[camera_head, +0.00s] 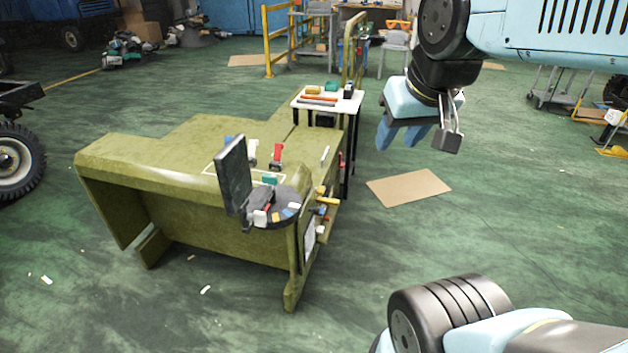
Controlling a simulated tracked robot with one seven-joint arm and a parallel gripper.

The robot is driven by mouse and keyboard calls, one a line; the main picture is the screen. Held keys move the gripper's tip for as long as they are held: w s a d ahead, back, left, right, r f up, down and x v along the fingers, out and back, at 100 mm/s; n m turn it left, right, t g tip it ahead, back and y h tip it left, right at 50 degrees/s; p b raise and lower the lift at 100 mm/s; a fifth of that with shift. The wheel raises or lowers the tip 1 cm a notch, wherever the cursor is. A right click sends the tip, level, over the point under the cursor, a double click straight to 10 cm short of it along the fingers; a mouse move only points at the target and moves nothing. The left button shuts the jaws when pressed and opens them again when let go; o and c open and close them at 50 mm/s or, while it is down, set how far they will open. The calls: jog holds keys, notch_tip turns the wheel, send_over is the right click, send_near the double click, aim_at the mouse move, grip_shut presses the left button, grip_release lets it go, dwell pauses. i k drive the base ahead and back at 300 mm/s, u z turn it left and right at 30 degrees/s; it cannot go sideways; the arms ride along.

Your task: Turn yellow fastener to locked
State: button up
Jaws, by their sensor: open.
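The olive-green chassis frame (200,160) stands in the middle of the floor. On its right end a yellow fastener (328,199) sticks out sideways from the side panel; whether it is in the locked position cannot be told at this size. Other small fasteners, one blue (321,210) and others red and white, sit close around it. My gripper (403,137) hangs in the air to the right of and above the frame, apart from it. Its light-blue fingers are open and empty.
A dark upright panel on a round grey base (270,212) stands near the fastener. A small white table (330,102) with tools is behind the frame. A cardboard sheet (409,188) lies on the floor below my gripper. The green floor between is clear.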

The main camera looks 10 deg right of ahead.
aim_at(320, 190)
jog(key=z, duration=0.05)
jog(key=i, duration=0.3)
jog(key=u, duration=0.65)
jog(key=k, duration=1.3)
jog(key=u, duration=0.5)
jog(key=i, duration=0.95)
jog(key=z, duration=0.5)
jog(key=i, duration=0.95)
jog(key=z, duration=0.4)
